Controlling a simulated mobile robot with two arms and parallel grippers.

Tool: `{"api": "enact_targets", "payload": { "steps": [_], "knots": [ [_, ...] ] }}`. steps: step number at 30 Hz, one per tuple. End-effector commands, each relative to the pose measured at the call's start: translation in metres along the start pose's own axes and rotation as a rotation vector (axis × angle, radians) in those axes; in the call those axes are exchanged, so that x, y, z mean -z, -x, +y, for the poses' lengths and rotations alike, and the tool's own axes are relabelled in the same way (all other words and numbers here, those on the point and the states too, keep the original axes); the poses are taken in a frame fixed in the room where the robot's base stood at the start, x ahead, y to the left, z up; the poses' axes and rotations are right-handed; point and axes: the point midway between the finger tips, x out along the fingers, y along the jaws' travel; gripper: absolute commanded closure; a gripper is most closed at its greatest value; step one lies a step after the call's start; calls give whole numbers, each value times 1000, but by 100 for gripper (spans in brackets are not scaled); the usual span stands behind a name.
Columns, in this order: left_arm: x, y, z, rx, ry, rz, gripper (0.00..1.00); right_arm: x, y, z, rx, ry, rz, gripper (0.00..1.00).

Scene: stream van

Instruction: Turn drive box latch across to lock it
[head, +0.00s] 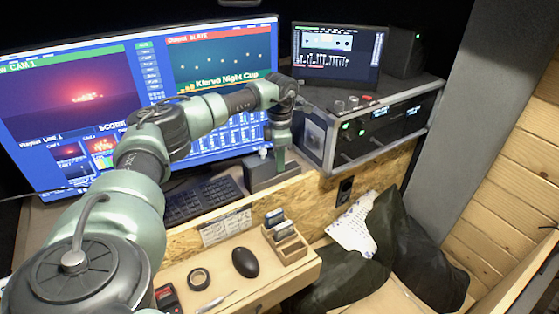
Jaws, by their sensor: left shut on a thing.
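The drive box (258,176), a small dark grey box, stands on the desk ledge below the big monitor, left of the rack case. My left gripper (281,150) comes down from above onto the right part of the box. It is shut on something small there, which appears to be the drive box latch. The fingers cover the latch, so its angle cannot be told. My right gripper is not in view.
A big monitor (222,141) stands behind my left arm. The rack case (384,128) with a small screen (337,55) is close on the right. A keyboard (200,201) lies left of the box. In front are a black mouse (245,262), tape roll (199,279) and wooden card holder (290,248).

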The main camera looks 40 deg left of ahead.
Motion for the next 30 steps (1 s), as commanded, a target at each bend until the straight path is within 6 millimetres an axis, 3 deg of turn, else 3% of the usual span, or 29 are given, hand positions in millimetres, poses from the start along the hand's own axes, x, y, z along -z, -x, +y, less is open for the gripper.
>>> {"api": "enact_targets", "payload": {
  "steps": [6,7,9,20,30],
  "knots": [
    [-1,2,1,-4,2,-3,100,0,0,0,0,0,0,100],
    [-1,2,1,-4,3,-3,81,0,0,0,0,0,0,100],
    [-1,2,1,-3,3,-3,67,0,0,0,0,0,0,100],
    [-1,5,1,-3,4,-3,67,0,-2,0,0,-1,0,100],
    [-2,58,1,-5,3,-6,67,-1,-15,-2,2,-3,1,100]
  ]
}}
